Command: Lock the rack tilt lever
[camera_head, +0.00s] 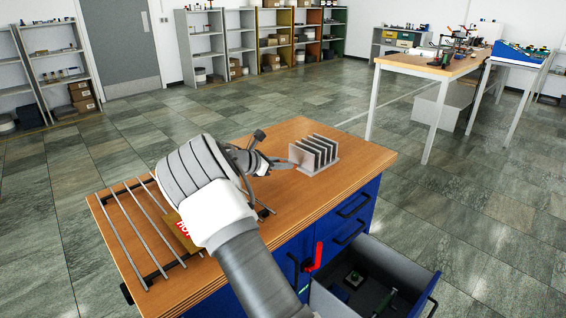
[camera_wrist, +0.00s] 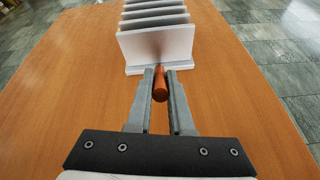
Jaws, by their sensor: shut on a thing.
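A grey rack (camera_head: 316,154) with several upright plates stands on the wooden worktop. In the wrist view the rack (camera_wrist: 157,46) lies straight ahead, its near plate facing me. My gripper (camera_wrist: 160,80) is shut on an orange-red cylindrical handle (camera_wrist: 160,90) just in front of the rack base. The handle appears to be the rack tilt lever; its joint to the rack is hidden.
A frame of metal rods (camera_head: 130,232) sits on the left of the worktop (camera_head: 290,130), partly behind my arm. A red lever (camera_head: 315,257) is on the blue cabinet front beside an open drawer (camera_head: 412,268). The worktop around the rack is mostly clear.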

